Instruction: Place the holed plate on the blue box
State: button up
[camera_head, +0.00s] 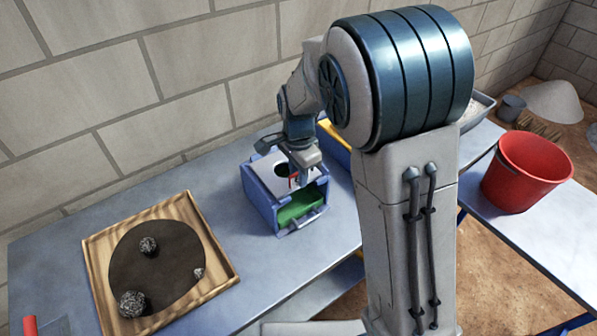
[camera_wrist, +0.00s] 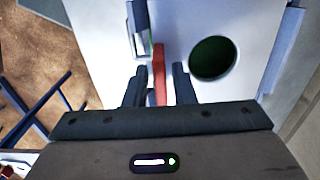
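The blue box (camera_head: 262,206) stands on the table in the head view, with a green part showing in its open front. The light grey holed plate (camera_head: 262,171) lies on top of it, looking flat; I cannot tell how exactly it is seated. In the wrist view the plate (camera_wrist: 185,22) shows its round hole, dark green inside. A red upright tab (camera_wrist: 159,70) stands beside the hole. My gripper (camera_wrist: 160,78) is over the plate with a finger on each side of the red tab. Narrow gaps show between tab and fingers, so it looks open.
A wooden tray (camera_head: 222,262) with a dark round sheet and several rocks lies left of the box. A yellow item (camera_head: 335,142) is behind the box. A red bucket (camera_head: 525,170) stands at right. The brick wall runs close behind the table.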

jog(key=shift+o, duration=0.3)
jog(key=shift+r, duration=0.15)
notch_tip(320, 180, up, 12)
jog(key=s+d+n+t, duration=0.1)
jog(key=s+d+n, duration=0.4)
jog(key=s+d, duration=0.2)
jog(key=s+d+f+n+t, duration=0.1)
jog(key=s+d+n, duration=0.5)
jog(key=s, duration=0.6)
jog(key=shift+s+d+t, duration=0.2)
jog(key=shift+d+t, duration=0.25)
jog(key=shift+t, duration=0.15)
